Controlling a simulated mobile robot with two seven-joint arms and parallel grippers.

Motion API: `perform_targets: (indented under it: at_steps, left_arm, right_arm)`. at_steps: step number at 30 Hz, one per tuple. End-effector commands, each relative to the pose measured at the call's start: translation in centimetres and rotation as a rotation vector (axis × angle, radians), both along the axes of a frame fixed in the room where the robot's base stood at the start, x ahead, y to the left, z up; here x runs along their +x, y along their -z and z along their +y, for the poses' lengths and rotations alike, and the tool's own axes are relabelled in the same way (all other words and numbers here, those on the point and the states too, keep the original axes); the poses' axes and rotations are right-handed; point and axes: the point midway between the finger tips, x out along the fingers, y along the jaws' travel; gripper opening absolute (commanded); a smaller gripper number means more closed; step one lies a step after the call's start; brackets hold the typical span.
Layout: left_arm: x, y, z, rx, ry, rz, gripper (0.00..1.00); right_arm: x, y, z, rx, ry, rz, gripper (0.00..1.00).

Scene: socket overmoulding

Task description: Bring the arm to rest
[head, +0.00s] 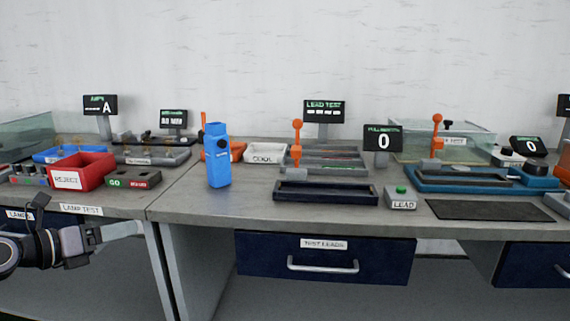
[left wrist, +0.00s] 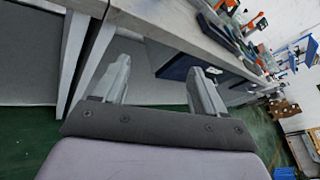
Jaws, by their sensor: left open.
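My left gripper (head: 138,228) comes in from the left in the head view, in front of the bench and below the level of its top. In the left wrist view its two fingers (left wrist: 163,78) stand wide apart with nothing between them. It appears clear of the bench front. My right gripper is in neither view.
The grey bench top (head: 245,205) carries a red REJECT bin (head: 98,166), a blue upright device (head: 217,165), a dark tray (head: 325,198) and a LEAD button box (head: 401,201). A dark blue drawer (head: 380,250) hangs under it. Green floor (left wrist: 150,125) shows below.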

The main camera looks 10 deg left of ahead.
Motion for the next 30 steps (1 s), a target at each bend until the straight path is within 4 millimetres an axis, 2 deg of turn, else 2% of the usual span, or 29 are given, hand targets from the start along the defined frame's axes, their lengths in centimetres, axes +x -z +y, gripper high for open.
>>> perform_targets:
  at_steps: [1,3,8,15,19,22,26,27,30]
  left_arm:
    - [-0.5,2.0,-1.8,-0.136,-0.003,0.014,0.72]
    - [-1.2,4.4,-4.0,-0.342,-0.026,0.032,0.72]
    - [-3.8,10.0,-8.6,-0.869,-0.162,0.124,0.72]
    - [-9.5,19.3,-15.0,-1.615,-0.545,0.383,0.72]
    - [-13.2,23.4,-19.3,-1.925,-0.777,0.561,0.72]
    - [-16.0,25.6,-22.9,-2.112,-0.944,0.705,0.72]
    - [-19.5,27.1,-28.0,-2.31,-1.146,0.908,0.72]
    - [-19.8,26.2,-28.4,-2.328,-1.171,0.93,0.72]
    - [-19.7,24.2,-27.8,-2.313,-1.166,0.91,0.72]
  right_arm:
    - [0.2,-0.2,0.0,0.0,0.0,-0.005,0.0]
    - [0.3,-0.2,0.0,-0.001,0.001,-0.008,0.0]
    - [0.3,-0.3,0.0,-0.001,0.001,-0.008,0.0]
    - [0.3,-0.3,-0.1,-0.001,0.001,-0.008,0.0]
    - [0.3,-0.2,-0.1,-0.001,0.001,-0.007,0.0]
    - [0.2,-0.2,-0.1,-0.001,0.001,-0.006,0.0]
    - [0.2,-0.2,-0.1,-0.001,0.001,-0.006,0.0]
    - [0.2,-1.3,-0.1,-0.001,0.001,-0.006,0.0]
    - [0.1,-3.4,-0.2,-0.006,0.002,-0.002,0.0]
